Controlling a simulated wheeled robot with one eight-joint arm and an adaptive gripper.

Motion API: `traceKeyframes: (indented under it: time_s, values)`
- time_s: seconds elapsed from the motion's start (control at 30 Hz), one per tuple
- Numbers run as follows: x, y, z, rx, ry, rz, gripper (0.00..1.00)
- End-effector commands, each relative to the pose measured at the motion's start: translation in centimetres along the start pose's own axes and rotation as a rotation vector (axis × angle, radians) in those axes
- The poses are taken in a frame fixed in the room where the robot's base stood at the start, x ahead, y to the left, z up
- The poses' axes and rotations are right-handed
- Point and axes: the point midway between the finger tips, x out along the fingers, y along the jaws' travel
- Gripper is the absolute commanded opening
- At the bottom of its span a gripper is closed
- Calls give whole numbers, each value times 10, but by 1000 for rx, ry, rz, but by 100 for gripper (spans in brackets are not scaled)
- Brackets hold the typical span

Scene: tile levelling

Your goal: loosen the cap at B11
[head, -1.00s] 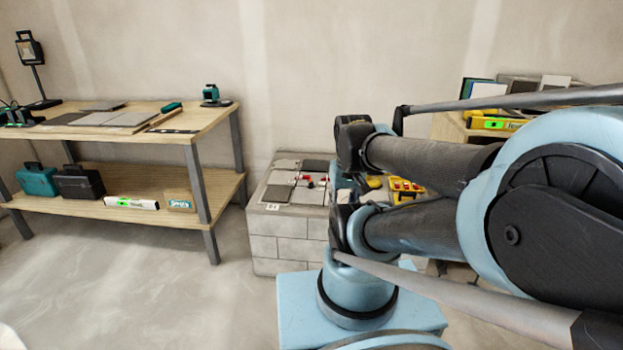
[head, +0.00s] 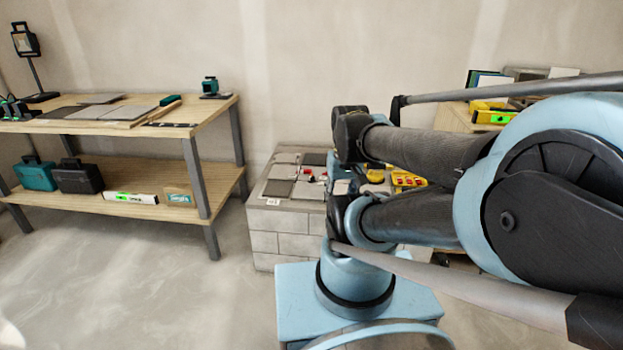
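A block plinth (head: 283,222) with grey and white tiles on its top stands in the middle of the head view. Small red caps (head: 308,172) sit among the tiles near the top's centre. They are too small to tell which is B11, and a small white label (head: 273,202) on the front left edge is barely readable. My blue and black arm covers the right part of the plinth. My gripper is hidden behind the arm, so I cannot see where it is relative to the caps.
A wooden workbench (head: 215,112) with tools, tiles and a lower shelf stands at the left. Yellow and red items (head: 408,179) show right of the plinth, partly behind my arm. A yellow level (head: 492,117) lies on a wooden surface at the right. The floor (head: 150,270) at left front is clear.

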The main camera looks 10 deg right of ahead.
Motion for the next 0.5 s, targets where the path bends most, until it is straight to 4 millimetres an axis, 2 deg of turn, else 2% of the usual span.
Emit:
traceKeyframes:
  time_s: [0.1, 0.13, 0.27, 0.37, 0.5]
  values:
    - [0, 0, 0, 0, 0, 0, 40]
    - [0, 0, 0, 0, 0, 0, 46]
    - [-10, 0, 4, 19, 10, 0, 46]
    - [-18, -1, -9, 71, 5, 0, 46]
    - [-34, -1, -38, 190, -5, 0, 46]
